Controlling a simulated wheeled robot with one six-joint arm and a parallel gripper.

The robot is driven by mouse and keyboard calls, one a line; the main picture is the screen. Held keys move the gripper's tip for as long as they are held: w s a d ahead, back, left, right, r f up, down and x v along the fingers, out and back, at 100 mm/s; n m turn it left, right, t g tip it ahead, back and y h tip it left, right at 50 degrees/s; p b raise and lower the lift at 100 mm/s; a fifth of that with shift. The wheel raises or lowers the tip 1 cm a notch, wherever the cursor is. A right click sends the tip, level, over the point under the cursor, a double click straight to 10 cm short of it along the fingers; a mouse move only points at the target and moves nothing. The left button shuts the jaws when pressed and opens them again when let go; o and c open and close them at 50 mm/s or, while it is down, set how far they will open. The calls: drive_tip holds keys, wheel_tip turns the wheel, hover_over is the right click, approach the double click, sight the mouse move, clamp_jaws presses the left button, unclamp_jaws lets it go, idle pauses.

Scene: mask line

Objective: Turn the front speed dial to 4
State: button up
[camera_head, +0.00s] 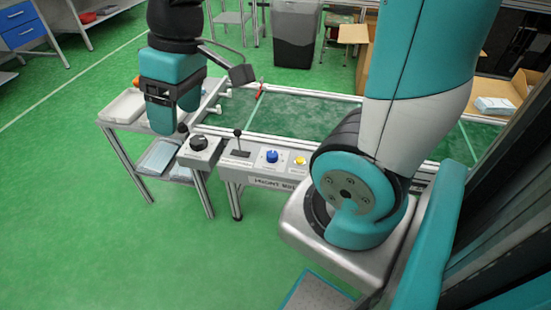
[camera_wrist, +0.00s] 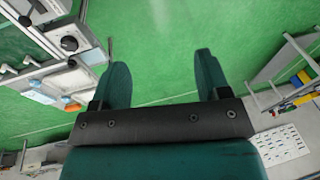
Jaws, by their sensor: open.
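A black round dial (camera_head: 199,142) sits on a grey box at the left end of the control panel; its numbers are too small to read. It also shows at upper left in the wrist view (camera_wrist: 69,43). A blue knob (camera_head: 272,156) sits farther right on the panel marked "FRONT" (camera_head: 262,181); I cannot tell from the labels which is the speed dial. My gripper (camera_head: 176,118) is open and empty, above and left of the black dial, apart from it. In the wrist view the fingers (camera_wrist: 161,65) are spread over bare green floor.
A black lever (camera_head: 238,142) stands between the black dial and blue knob. A yellow button (camera_head: 300,160) is at right. The green conveyor belt (camera_head: 305,115) lies behind the panel. A side table (camera_head: 122,106) stands left. The floor in front is clear.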

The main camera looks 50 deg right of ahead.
drive_tip(key=w+d+f+m+h+b, duration=0.1)
drive_tip(key=w+d+f+b, duration=0.2)
drive_tip(key=d+f, duration=0.35)
drive_tip(key=w+d+f+m+h+b, duration=0.1)
drive_tip(key=w+d+f+m+b, duration=0.15)
drive_tip(key=d+f, duration=0.4)
drive_tip(key=m+g+b, duration=0.1)
drive_tip(key=m+b, duration=0.1)
drive_tip(key=b, duration=0.3)
approach(272, 154)
drive_tip(key=shift+n+h, duration=0.25)
drive_tip(key=shift+h, duration=0.15)
drive_tip(key=f+b, duration=0.1)
drive_tip(key=f, duration=0.2)
drive_tip(key=f+b, duration=0.1)
drive_tip(key=f, duration=0.2)
drive_tip(key=f+b, duration=0.1)
drive_tip(key=f, duration=0.2)
drive_tip(key=shift+a+f+b, duration=0.3)
drive_tip(key=shift+f, duration=0.1)
drive_tip(key=c, duration=0.9)
